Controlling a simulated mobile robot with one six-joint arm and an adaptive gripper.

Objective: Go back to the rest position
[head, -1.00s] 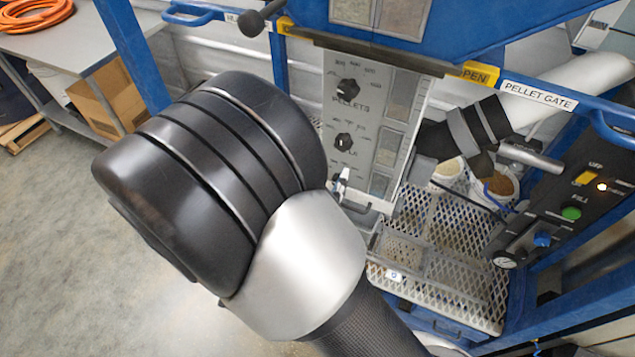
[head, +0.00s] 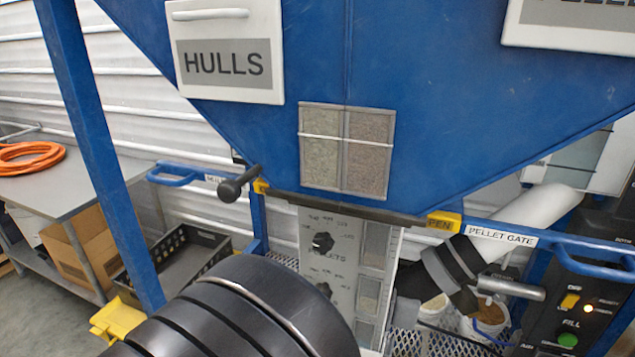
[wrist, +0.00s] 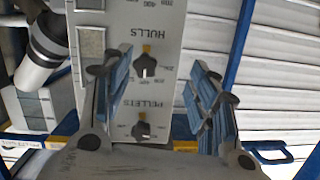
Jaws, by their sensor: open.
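My gripper (wrist: 161,64) is open in the wrist view, its two blue-padded fingers apart with nothing between them. Behind the gap is the grey control panel (wrist: 176,25), seen upside down, with the HULLS knob (wrist: 145,68) and the PELLETS knob (wrist: 140,130). I cannot tell whether the fingers touch the panel. In the head view my dark arm link covers the bottom middle and my gripper does not show. The panel (head: 343,262) and its PELLETS knob (head: 323,243) show there under the hopper.
The blue hopper (head: 430,110) fills the top. A pellet gate handle (head: 518,289), blue rails and a fill box (head: 570,310) stand at the right. White buckets (head: 489,318) sit below. A bench (head: 75,185) and a black crate (head: 185,262) are at the left.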

